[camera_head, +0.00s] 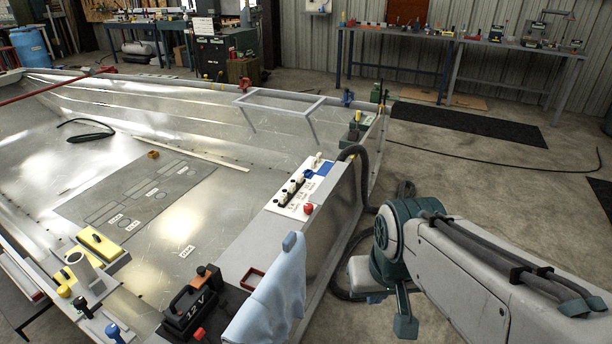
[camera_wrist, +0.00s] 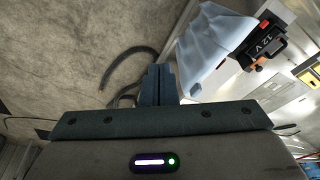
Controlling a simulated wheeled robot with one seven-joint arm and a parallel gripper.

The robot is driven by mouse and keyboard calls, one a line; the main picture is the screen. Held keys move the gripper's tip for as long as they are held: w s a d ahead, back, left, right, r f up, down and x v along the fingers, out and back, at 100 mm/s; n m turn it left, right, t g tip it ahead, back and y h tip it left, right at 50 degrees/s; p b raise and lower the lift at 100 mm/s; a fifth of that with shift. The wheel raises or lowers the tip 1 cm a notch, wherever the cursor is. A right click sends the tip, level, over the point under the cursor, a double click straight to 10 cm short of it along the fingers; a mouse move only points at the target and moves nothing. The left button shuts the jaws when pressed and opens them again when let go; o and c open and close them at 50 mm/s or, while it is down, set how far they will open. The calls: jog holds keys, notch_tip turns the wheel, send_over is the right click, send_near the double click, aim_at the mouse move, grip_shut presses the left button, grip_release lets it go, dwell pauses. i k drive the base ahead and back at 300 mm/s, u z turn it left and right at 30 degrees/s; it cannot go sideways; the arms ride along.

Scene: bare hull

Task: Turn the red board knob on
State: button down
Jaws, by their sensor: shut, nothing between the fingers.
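The red board knob (camera_head: 308,208) is a small round red knob at the near right corner of a white switch board (camera_head: 284,208). The board lies on the flat top of a grey bench inside the hull and also carries several black and white switches. From this distance I cannot read the knob's setting. My gripper (camera_wrist: 158,70) shows in the wrist view with its dark fingers together and nothing between them. It is over the floor side of the bench, apart from the knob. I cannot make out the knob in the wrist view.
A pale blue cloth (camera_head: 270,298) hangs over the bench's near edge; it also shows in the wrist view (camera_wrist: 212,50). A black 12V battery (camera_head: 190,312) stands left of it. A red square frame (camera_head: 252,279) lies nearby. A dark hose (camera_head: 362,175) runs down the bench's right side.

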aim_at(308, 208)
jog(key=z, duration=0.75)
jog(key=i, duration=2.55)
jog(key=u, duration=2.7)
